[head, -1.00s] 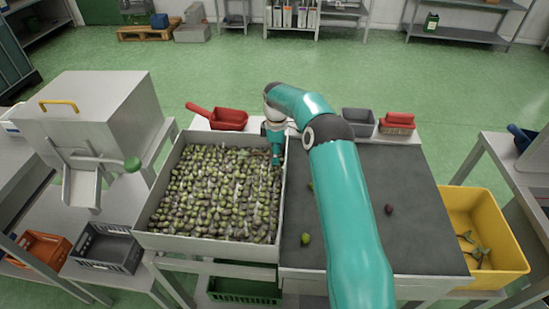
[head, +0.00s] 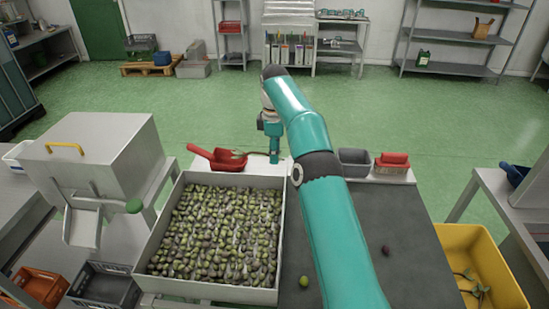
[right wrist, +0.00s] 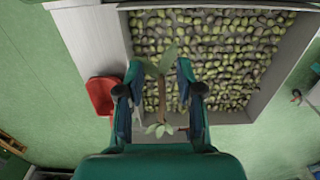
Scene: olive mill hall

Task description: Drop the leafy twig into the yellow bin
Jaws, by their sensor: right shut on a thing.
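My right gripper (head: 274,158) is shut on the leafy twig (head: 240,153) and holds it up near the far edge of the olive tray. In the right wrist view the twig (right wrist: 161,92) runs between the fingers (right wrist: 160,82), with green leaves at both ends. The yellow bin (head: 495,268) stands at the right, beyond the dark sorting surface and well away from the gripper. Leafy sprigs lie in it. My left gripper is not in view.
The olive tray (head: 287,235) is full of olives. A red scoop (head: 220,158), a grey container (head: 354,162) and a red brush (head: 392,162) stand along the far edge. Loose olives lie on the dark surface (head: 395,215). A steel hopper (head: 92,150) stands at the left.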

